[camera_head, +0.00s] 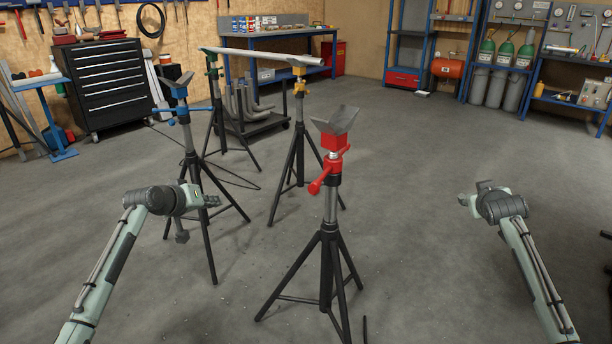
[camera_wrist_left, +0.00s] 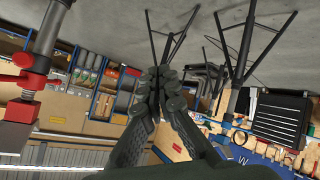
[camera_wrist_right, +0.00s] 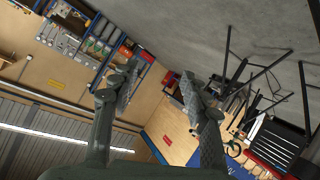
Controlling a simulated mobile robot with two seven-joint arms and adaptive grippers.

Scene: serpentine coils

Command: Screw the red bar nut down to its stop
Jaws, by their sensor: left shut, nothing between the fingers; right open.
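The red bar nut (camera_head: 325,176) sits on the post of the nearest stand, below a red block and a grey V-shaped head (camera_head: 336,122). Its bar slants, with a thick end low on the left. Whether the nut touches the collar under it is too small to tell. In the left wrist view, red stand parts (camera_wrist_left: 28,80) show at the left edge, tilted by the camera. My left gripper (camera_head: 213,201) is shut and empty, left of the red stand and apart from it; its fingertips meet in its wrist view (camera_wrist_left: 160,73). My right gripper (camera_head: 472,193) is open and empty, well right of the stand.
The red stand's black tripod legs (camera_head: 328,270) spread over the floor between my arms. A blue stand (camera_head: 188,130) stands behind my left gripper. Farther back, a yellow stand (camera_head: 299,85) and a green stand (camera_head: 212,70) carry a pipe (camera_head: 260,56).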

